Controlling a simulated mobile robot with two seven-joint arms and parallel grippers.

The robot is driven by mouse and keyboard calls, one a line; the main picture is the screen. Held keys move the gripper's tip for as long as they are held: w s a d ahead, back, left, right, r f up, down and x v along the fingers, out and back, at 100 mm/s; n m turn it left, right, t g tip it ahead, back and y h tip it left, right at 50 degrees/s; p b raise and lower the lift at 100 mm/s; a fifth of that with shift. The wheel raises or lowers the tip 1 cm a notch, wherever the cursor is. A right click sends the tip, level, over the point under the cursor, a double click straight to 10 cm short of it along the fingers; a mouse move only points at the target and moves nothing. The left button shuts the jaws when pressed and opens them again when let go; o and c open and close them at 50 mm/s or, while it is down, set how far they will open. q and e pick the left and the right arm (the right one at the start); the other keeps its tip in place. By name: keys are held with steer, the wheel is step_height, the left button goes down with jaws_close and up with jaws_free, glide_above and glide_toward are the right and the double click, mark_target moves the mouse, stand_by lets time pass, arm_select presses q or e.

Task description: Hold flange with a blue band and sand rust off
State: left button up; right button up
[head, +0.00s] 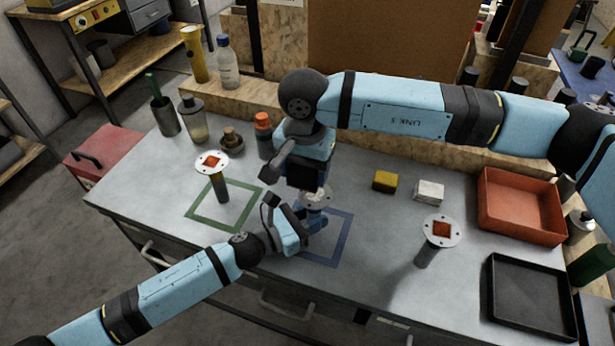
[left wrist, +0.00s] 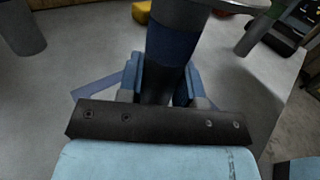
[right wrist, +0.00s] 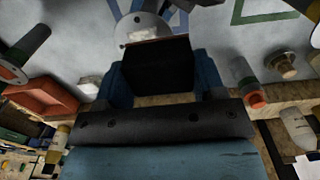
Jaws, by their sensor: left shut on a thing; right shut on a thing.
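The flange with a blue band (head: 318,197) stands upright at the blue square outline on the bench. My left gripper (head: 308,224) is shut around its stem; the blue band (left wrist: 172,45) shows just above the fingers in the left wrist view. My right gripper (right wrist: 158,85) is shut on a dark sanding block (right wrist: 155,62), over the edge of the pale flange disc (right wrist: 138,30). Whether the block touches the disc I cannot tell. The block and right arm hide part of the disc, so its rust is unclear.
Yellow block (head: 385,181), white block (head: 429,192), red tray (head: 520,208) and black tray (head: 530,298) lie right. Bottles stand at the back left.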

mark_target(305, 169)
steer(key=shift+r, duration=2.45)
arm_select(q)
steer(key=o, duration=1.1)
steer(key=shift+a, duration=0.1)
steer(key=shift+s+a+f, duration=0.1)
steer(key=shift+s+a, duration=0.1)
steer(key=shift+a, duration=0.15)
steer(key=v, duration=1.1)
